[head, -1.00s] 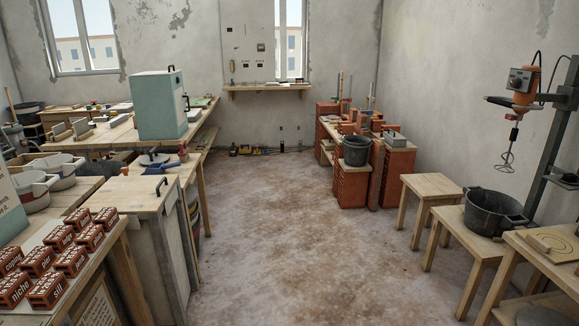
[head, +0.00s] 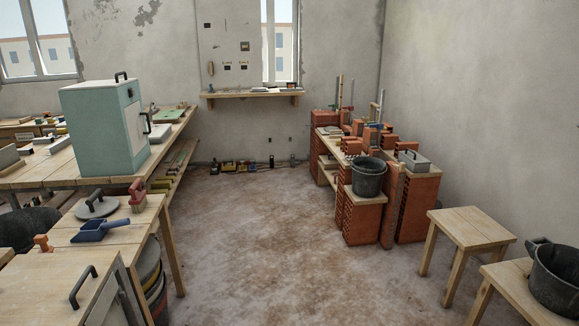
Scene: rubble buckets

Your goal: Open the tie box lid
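No label reading tie box can be made out. A small grey box with a dark handle on top (head: 413,160) sits on a brick stack (head: 418,205) at the right; its lid looks shut. I cannot tell which of these is the tie box. Neither of my grippers is in view.
A pale green cabinet (head: 100,135) stands on the left bench. A blue scoop (head: 100,229) lies on a nearer table. A black bucket (head: 368,177) stands among the bricks. Stools (head: 470,226) line the right side. The middle floor (head: 265,235) is clear.

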